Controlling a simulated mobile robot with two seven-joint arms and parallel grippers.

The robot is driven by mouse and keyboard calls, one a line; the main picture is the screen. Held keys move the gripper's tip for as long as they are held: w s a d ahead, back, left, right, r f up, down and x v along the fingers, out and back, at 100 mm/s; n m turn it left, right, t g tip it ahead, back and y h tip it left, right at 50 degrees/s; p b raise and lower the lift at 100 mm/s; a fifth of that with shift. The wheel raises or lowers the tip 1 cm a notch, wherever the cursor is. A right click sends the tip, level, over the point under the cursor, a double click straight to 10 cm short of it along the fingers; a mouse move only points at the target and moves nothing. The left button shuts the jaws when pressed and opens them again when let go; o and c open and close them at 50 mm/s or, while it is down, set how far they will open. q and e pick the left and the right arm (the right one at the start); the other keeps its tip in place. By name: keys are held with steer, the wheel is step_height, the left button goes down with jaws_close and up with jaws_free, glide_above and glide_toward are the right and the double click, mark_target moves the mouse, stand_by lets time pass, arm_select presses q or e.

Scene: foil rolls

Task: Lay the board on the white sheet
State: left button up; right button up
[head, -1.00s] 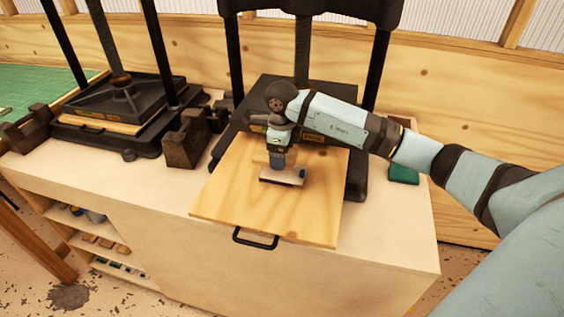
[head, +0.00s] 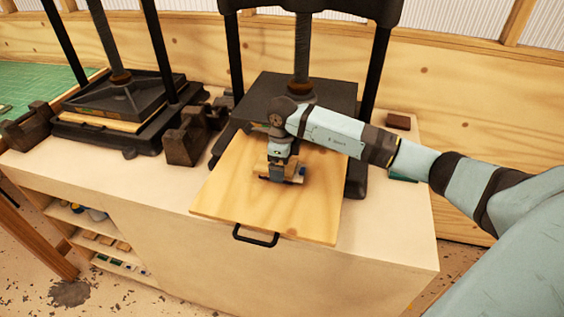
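A large light wooden board (head: 240,196) with a black handle (head: 256,237) at its front lies on the bed of the right press, its front part over the bench edge. A small pale block with a dark blue end (head: 299,172) sits on the board, partly hidden by my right gripper (head: 277,177). My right gripper points down at this block, with its fingertips low at the board's surface. I cannot tell whether the fingers are closed on the block. I cannot make out a separate white sheet. My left gripper is not in view.
The right press (head: 300,85) has posts and a dark plate behind the board. A second press (head: 120,100) stands left, with dark metal blocks (head: 185,142) between. A brown block (head: 398,121) and a green item (head: 402,178) lie right. The bench's front right is clear.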

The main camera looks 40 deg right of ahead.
steer(key=shift+r, duration=0.25)
step_height(320, 180, up, 12)
steer(key=b, duration=0.2)
stand_by(0.4)
steer(key=shift+f, duration=0.15)
